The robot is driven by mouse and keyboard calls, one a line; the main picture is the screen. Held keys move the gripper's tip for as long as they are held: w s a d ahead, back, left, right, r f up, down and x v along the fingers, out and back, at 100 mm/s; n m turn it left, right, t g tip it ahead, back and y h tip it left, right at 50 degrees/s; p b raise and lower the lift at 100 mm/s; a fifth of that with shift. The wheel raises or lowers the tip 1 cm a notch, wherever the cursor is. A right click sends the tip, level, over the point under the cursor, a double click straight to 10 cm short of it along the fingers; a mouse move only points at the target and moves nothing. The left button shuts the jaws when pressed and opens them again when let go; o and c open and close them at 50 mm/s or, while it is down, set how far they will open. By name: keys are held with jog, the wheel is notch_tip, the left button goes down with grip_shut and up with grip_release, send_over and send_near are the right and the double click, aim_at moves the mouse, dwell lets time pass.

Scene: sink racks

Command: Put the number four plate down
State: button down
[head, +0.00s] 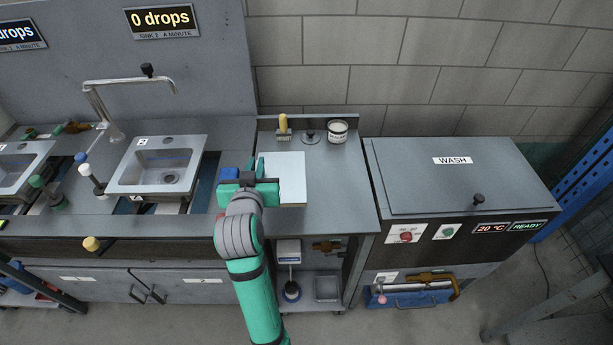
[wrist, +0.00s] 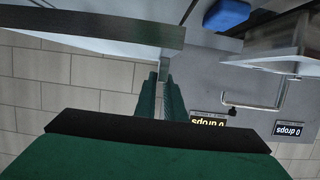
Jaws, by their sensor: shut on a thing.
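My gripper (head: 250,168) is over the counter just right of sink 2, with its fingers shut close together in the wrist view (wrist: 159,92). What lies between the fingers is almost wholly hidden, and I can read no number four on anything. A pale, flat square board (head: 288,178) is right beside my gripper, which covers its left edge. Whether it touches the fingers or lies apart from them I cannot tell. A small blue block (head: 229,174) is just left of the fingers; a blue block also shows at the top of the wrist view (wrist: 227,14).
The sink 2 basin (head: 165,168) with its tap (head: 104,113) is to the left. A yellow-handled brush (head: 283,126) and a white tub (head: 337,131) stand at the counter's back. Counter right of the board is clear. The closed WASH unit (head: 450,175) stands further right.

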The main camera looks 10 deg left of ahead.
aim_at(284, 169)
jog(key=w+d+f, duration=0.1)
jog(key=d, duration=0.1)
jog(key=w+d+f, duration=0.1)
jog(key=w, duration=0.1)
jog(key=w+d+f, duration=0.1)
jog(key=w+d, duration=0.1)
jog(key=shift+d+f, duration=0.1)
jog(key=shift+d, duration=0.25)
jog(key=d+f, duration=0.1)
jog(key=w+f, duration=0.1)
jog(key=d+f, duration=0.1)
jog(key=f, duration=0.1)
jog(key=shift+w+d, duration=0.3)
jog(key=shift+w, duration=0.05)
jog(key=shift+w+d+f, duration=0.3)
jog(key=shift+d+f, duration=0.15)
jog(key=shift+f, duration=0.2)
jog(key=shift+w+d+f, duration=0.1)
jog(key=shift+f, duration=0.8)
jog(key=shift+w+d+f, duration=0.1)
jog(key=shift+f, duration=0.8)
jog(key=c, duration=1.8)
grip_release()
jog(key=shift+f, duration=0.15)
jog(key=shift+c, duration=0.2)
